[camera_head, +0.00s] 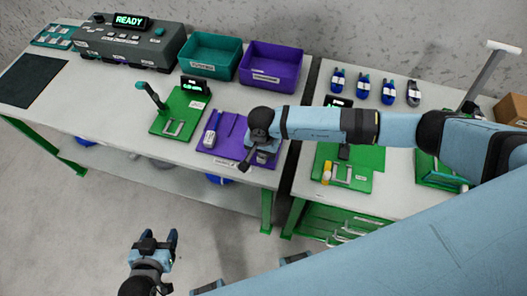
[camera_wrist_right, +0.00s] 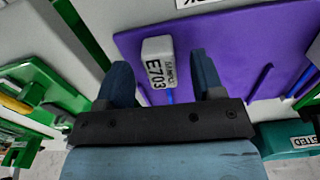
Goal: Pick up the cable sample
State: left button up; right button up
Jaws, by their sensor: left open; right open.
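The cable sample (camera_wrist_right: 158,62) shows in the right wrist view as a white tag reading E703 with a bit of blue cable below it. It lies over the purple mat (camera_wrist_right: 215,40), between the two open fingers of my right gripper (camera_wrist_right: 165,75), with gaps on both sides. My left gripper (camera_head: 158,243) is open and empty, low in front of the table.
A white and blue item (camera_head: 211,130) lies on the mat's left side. A green fixture (camera_head: 168,124) stands left of the mat. A teal bin (camera_head: 208,53) and a purple bin (camera_head: 270,66) stand behind. Another green board (camera_head: 360,178) is on the right table.

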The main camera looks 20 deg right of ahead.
jog(key=shift+f, duration=0.95)
jog(key=shift+c, duration=0.3)
jog(key=c, duration=1)
jog(key=shift+o, duration=0.2)
